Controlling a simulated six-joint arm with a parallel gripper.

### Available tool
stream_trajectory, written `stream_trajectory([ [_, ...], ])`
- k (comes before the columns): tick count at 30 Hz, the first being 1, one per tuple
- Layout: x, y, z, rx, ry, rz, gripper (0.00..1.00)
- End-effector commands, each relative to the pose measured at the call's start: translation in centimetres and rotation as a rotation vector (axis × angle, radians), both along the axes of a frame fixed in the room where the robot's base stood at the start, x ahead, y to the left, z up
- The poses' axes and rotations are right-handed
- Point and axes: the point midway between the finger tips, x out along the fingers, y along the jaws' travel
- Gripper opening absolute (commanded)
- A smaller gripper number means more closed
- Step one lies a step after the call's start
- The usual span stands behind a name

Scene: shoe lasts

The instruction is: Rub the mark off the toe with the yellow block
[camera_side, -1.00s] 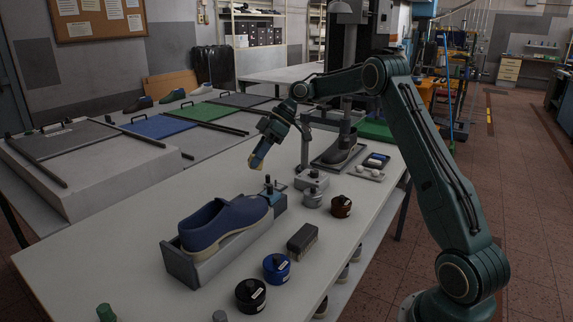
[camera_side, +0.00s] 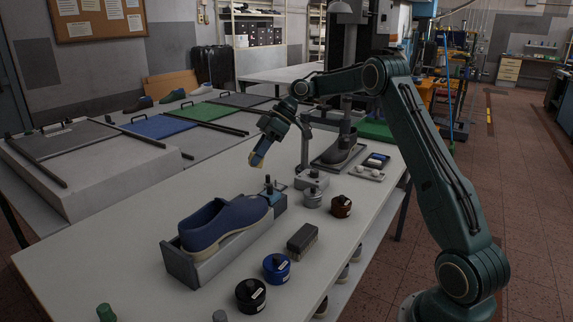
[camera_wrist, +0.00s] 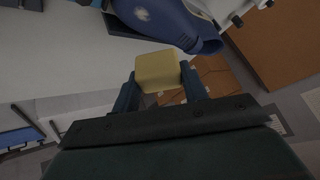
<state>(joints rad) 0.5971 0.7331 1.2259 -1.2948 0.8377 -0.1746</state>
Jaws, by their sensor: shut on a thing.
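A blue shoe (camera_side: 222,222) with a pale sole lies in a grey cradle (camera_side: 182,265) on the table. In the wrist view the shoe (camera_wrist: 170,22) is at the top, and a whitish mark (camera_wrist: 142,14) shows on its blue surface. My gripper (camera_side: 257,160) is shut on the yellow block (camera_wrist: 158,71), which sits between the two fingers in the wrist view. In the side view the block is small and dim at the fingertips. It is held in the air above and behind the shoe, apart from it. The mark cannot be made out in the side view.
A dark brush-like block (camera_side: 302,240), a blue pot (camera_side: 277,268), a black pot (camera_side: 251,295) and a brown pot (camera_side: 341,206) stand right of the cradle. A clamp (camera_side: 273,195) stands at the cradle's far end.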

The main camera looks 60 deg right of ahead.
Motion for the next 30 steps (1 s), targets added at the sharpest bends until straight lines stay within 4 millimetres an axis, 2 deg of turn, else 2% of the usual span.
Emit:
stream_trajectory([
  [21, 0.0, 2.0, -4.8, 0.001, 0.0, 0.001, 0.25],
  [30, 0.0, 2.4, -6.0, -0.001, 0.001, 0.0, 0.25],
])
